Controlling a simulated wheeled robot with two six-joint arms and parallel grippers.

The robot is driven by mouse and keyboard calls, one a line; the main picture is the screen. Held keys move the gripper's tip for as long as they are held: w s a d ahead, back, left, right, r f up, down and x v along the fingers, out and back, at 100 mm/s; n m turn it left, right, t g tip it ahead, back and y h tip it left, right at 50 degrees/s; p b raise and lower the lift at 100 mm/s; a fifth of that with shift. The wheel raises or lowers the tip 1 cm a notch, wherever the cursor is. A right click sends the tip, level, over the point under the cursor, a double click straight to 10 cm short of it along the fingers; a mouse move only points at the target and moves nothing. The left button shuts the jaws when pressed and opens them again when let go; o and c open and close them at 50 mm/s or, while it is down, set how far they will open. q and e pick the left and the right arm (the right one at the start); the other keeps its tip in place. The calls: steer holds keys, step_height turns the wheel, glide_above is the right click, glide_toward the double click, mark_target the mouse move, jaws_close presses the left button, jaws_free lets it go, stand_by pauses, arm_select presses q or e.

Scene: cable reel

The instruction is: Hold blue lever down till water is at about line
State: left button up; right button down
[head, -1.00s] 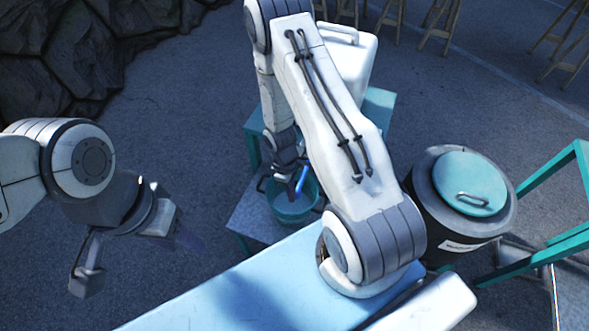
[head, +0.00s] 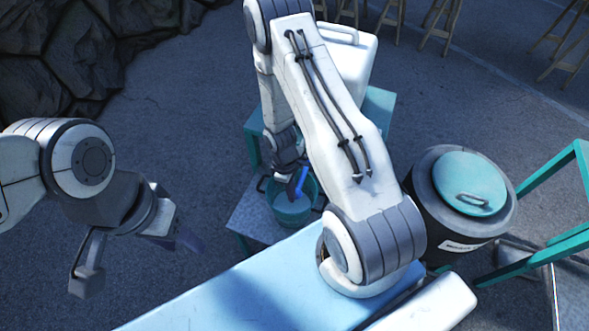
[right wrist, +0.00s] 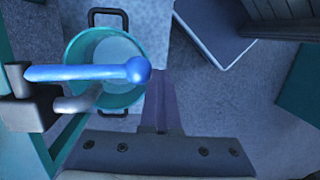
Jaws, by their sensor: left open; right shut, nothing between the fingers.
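The blue lever (right wrist: 90,72) sticks out from a dark tap body (right wrist: 22,105) with a grey spout (right wrist: 80,103) below it. It also shows in the head view (head: 301,182). The teal pot (right wrist: 122,98) stands under the spout with pale water (right wrist: 112,50) in it; I cannot make out a line inside. My right gripper (right wrist: 160,78) is shut and empty, its fingers just right of the lever's round end; I cannot tell whether they touch it. My left gripper (head: 138,260) is open and empty, far left of the pot.
A white container (head: 350,65) stands on a teal table (head: 378,105) behind my right arm. The pot rests on a low grey stand (head: 252,215). A dark barrel with a teal lid (head: 470,183) stands at right. Open floor lies between my left gripper and the stand.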

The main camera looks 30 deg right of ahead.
steer(key=shift+w+r, duration=0.15)
stand_by(0.7)
steer(key=s+a+r+p, duration=0.1)
steer(key=a+r, duration=0.5)
steer(key=r, duration=0.6)
steer(key=shift+s+a+p, duration=0.2)
steer(key=shift+s+p, duration=0.15)
steer(key=shift+s, duration=0.3)
steer(key=s+a+r+t+b, duration=0.1)
steer(key=s+a+r+b, duration=0.1)
steer(key=a+r, duration=0.6)
steer(key=s+a+r+t+y+b, duration=0.1)
steer(key=s+a+r, duration=0.2)
steer(key=s+r, duration=0.7)
steer(key=shift+a+r, duration=0.2)
steer(key=shift+a, duration=0.05)
